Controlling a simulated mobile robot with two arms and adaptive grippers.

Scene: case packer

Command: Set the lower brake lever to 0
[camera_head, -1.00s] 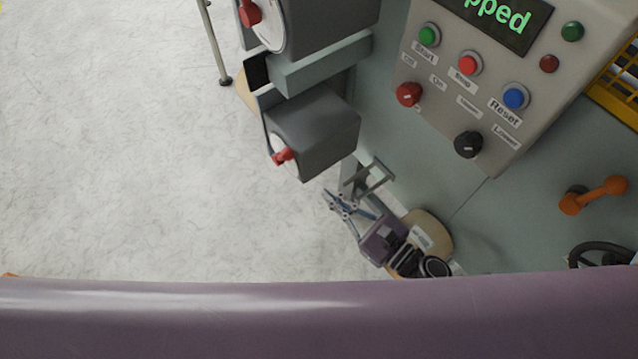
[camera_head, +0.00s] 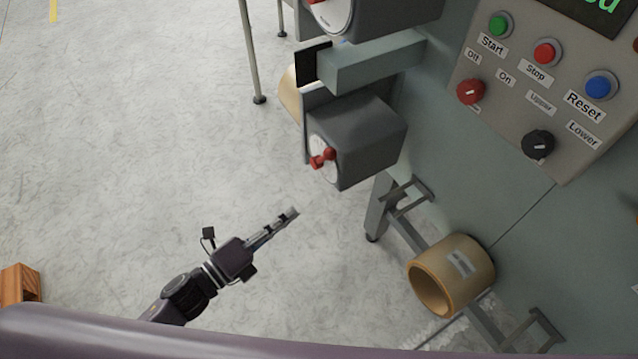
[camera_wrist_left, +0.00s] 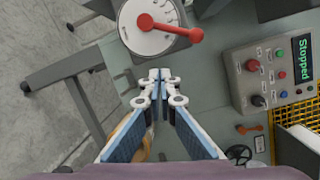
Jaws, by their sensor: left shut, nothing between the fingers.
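The lower brake is a dark grey box (camera_head: 365,135) with a white dial and a red lever (camera_head: 322,158) on its front. My left gripper (camera_head: 291,213) is below and left of that lever in the head view, shut and empty, apart from it. In the left wrist view the gripper (camera_wrist_left: 160,75) points toward a white dial (camera_wrist_left: 140,38) with a red lever (camera_wrist_left: 172,28), probably the lower brake's. That lever's round end is toward the right of the dial; I cannot read the scale marks. My right gripper is not in view.
The upper brake (camera_head: 385,15) is above, partly cut off. The control panel (camera_head: 560,110) is to the right. A tan roll (camera_head: 452,275) lies below the machine, near its leg frame. Open floor (camera_head: 150,150) lies to the left.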

